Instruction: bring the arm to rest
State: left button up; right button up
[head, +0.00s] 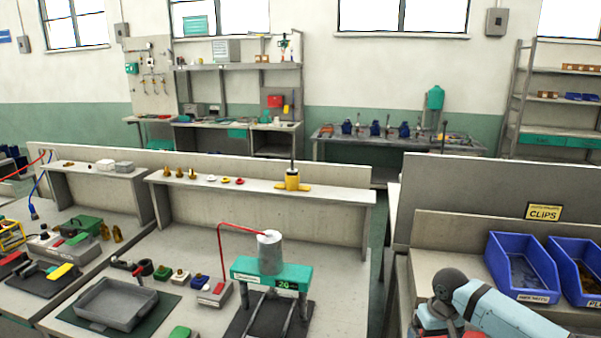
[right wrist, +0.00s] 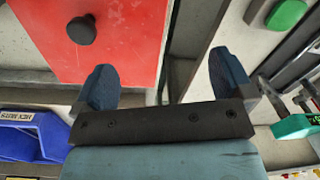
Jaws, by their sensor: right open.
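My right arm (head: 495,312) enters the head view at the lower right, pale blue with a dark rounded joint, in front of the blue bins. Its gripper is not visible in the head view. In the right wrist view my right gripper (right wrist: 164,80) shows two dark blue fingers spread wide apart, with nothing between them. Past the fingers lie a red panel with a black knob and a grey gap between surfaces. The fingers overlap the red panel's lower edge in the picture; I cannot tell the distance. My left arm and gripper are not in view.
The red panel (right wrist: 125,35) has a black knob (right wrist: 81,30). Blue bins (head: 523,268) stand on the right bench by a CLIPS sign (head: 543,212). A green stand (head: 271,274) holds a grey cylinder (head: 270,252). A grey tray (head: 116,303) lies left. A gap separates the benches.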

jog(key=s+a+f+n+t+y, duration=0.1)
jog(key=s+a+f+n, duration=0.1)
jog(key=s+a, duration=0.65)
jog(key=s+a+f+n+t+y, duration=0.1)
jog(key=s+a+f, duration=0.35)
jog(key=s, duration=0.75)
jog(key=s+d+r+m+t+h, duration=0.1)
jog(key=s+d+r, duration=0.25)
jog(key=s, duration=0.55)
jog(key=s+d+r+m+t+h, duration=0.1)
jog(key=s+d+r, duration=0.25)
jog(key=s, duration=0.45)
pick_arm(q)
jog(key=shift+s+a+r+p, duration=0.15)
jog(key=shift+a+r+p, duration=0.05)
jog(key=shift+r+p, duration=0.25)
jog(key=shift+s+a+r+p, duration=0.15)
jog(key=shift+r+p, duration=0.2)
jog(key=shift+p, duration=0.15)
pick_arm(e)
jog(key=w+a+f+t+y, duration=0.1)
jog(key=w+a+f+t, duration=0.1)
jog(key=f, duration=0.4)
jog(key=w+a+f+n+t+y, duration=0.1)
jog(key=w+a+f+t, duration=0.2)
jog(key=a+f+t, duration=0.1)
notch_tip(320, 180, down, 2)
jog(key=shift+w+t+y, duration=0.35)
jog(key=shift+t+y, duration=0.05)
jog(key=shift+t, duration=0.1)
